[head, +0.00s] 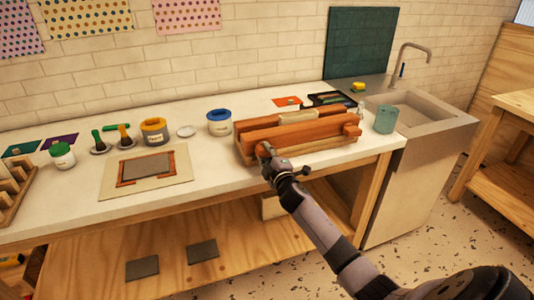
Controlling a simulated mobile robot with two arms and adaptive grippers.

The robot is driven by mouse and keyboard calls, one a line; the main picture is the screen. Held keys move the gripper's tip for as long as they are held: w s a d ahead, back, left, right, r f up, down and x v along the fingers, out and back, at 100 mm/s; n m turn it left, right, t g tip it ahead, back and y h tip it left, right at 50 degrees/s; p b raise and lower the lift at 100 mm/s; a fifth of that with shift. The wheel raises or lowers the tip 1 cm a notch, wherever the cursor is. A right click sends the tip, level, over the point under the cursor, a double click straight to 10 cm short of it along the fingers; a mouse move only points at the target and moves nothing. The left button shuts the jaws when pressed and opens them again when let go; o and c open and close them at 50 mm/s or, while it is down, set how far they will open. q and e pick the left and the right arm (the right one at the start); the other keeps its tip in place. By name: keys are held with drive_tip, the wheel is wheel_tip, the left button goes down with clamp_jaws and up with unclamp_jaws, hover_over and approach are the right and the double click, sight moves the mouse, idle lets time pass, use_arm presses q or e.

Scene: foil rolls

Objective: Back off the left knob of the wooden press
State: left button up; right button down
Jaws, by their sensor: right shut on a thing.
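The wooden press (310,132) stands on the white counter near its front edge, with orange-brown beams on a paler base. My right gripper (265,156) is at the press's front left corner, with the arm coming up from the lower right. It is shut on the left knob, which the fingers and wrist mostly hide. A wooden knob (352,130) shows at the press's right end, free of any gripper. My left gripper is not in view.
Left of the press are a blue-lidded tub (219,124), a yellow-rimmed tub (154,131) and a framed board (146,170). A teal cup (386,119) stands close on the right, before the sink (420,108). The counter's front edge runs under my right arm.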

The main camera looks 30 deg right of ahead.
drive_tip(key=shift+w+d+r+n, duration=0.15)
drive_tip(key=shift+r+n, duration=0.45)
drive_tip(key=shift+r, duration=0.05)
drive_tip(key=shift+n, duration=0.3)
drive_tip(key=c, duration=1.6)
unclamp_jaws()
drive_tip(key=shift+c, duration=0.2)
drive_tip(key=shift+o, duration=1.4)
drive_tip(key=shift+w+f, duration=0.35)
drive_tip(key=shift+f, duration=0.05)
drive_tip(key=shift+s, duration=0.1)
drive_tip(key=v, duration=1.2)
drive_tip(key=shift+f, duration=0.15)
